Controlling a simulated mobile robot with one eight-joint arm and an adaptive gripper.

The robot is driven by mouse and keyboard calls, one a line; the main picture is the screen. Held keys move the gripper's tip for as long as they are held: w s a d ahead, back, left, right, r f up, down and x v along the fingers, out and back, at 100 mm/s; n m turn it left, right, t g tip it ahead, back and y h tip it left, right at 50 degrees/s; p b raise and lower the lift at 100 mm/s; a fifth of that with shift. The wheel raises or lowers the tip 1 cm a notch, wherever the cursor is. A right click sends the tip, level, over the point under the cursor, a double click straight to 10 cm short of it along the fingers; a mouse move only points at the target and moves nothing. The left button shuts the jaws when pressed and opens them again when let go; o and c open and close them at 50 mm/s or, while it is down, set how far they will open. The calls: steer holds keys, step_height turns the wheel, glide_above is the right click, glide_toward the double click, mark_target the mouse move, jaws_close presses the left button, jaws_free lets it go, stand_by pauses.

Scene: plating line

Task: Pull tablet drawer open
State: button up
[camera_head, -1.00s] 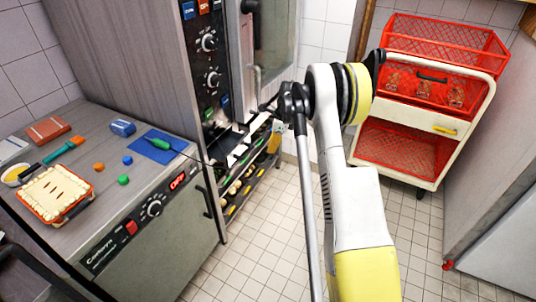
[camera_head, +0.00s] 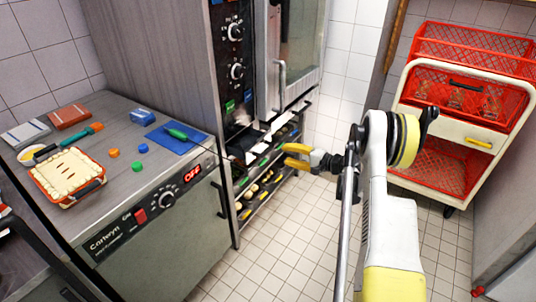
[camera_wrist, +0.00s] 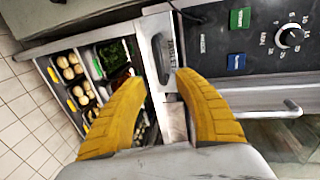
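The front of the tablet drawer is a narrow grey panel with a dark label reading roughly "TABLET" (camera_wrist: 172,48) and a grey loop handle (camera_wrist: 158,60), seen in the wrist view. My gripper (camera_wrist: 163,80) has two yellow fingers spread apart, with the handle just beyond the gap between the tips. No grasp on the handle shows. In the head view my gripper (camera_head: 284,156) points left toward the lower front of the oven unit, a little apart from it. I cannot tell whether the drawer is fully shut.
Beside the drawer is a rack of food trays (camera_wrist: 80,80). The oven's control panel (camera_wrist: 250,35) has a knob and green and blue buttons. A counter (camera_head: 95,130) with a pie and tools stands left. A red-basket cart (camera_head: 425,115) stands right. Tiled floor (camera_head: 285,240) is clear between.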

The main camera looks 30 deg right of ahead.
mark_target(268, 148)
steer(key=b+x, duration=0.3)
steer(key=x, duration=0.6)
steer(key=shift+w+a+f, duration=0.1)
steer(key=shift+w+a, duration=0.05)
steer(key=shift+w, duration=0.05)
jaws_close()
